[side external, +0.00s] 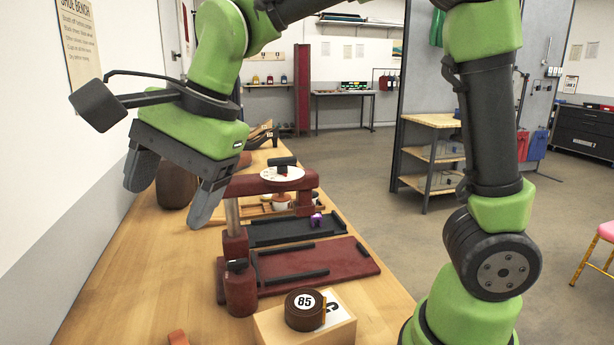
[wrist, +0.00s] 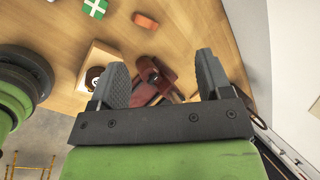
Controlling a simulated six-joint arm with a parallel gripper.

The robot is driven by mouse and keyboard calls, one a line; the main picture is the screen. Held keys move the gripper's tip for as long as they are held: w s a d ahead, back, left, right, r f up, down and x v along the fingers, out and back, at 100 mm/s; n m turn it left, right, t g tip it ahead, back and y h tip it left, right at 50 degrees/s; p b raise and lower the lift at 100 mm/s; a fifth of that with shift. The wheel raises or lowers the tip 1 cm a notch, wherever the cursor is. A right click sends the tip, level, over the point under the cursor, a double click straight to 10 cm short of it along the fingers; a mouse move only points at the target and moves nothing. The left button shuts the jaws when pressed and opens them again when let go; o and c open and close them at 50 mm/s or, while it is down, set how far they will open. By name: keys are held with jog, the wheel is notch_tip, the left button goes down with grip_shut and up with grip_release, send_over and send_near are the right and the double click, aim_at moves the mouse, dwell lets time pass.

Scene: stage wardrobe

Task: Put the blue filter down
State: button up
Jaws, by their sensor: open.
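My gripper (side external: 172,198) is open, with its two grey fingers spread and nothing between them. It hangs above the left part of the wooden bench, to the left of a dark red press. In the wrist view my gripper (wrist: 162,72) also shows empty, with the press (wrist: 152,75) partly visible between and beyond the fingers. I cannot pick out a blue filter with certainty in either view. Thin coloured strips below the press in the wrist view are too small and partly hidden to name.
The press has a white dial (side external: 282,174) on top and a black tray (side external: 300,230) and dark red plate (side external: 335,262) beside it. A brown disc marked 85 (side external: 304,311) sits on a wooden block. An orange piece (wrist: 145,20) and a green box (wrist: 95,7) lie on the bench.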

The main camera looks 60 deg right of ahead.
jog(key=s+d+n+t, duration=0.1)
jog(key=s+d+n, duration=0.4)
jog(key=s, duration=0.2)
jog(key=s+d+n+t+h, duration=0.1)
jog(key=s+d+n+t, duration=0.1)
jog(key=s+d+n, duration=0.3)
jog(key=s, duration=0.3)
jog(key=shift+s+d+r+n, duration=0.15)
jog(key=shift+s+r+n, duration=0.15)
jog(key=shift+r+n, duration=0.1)
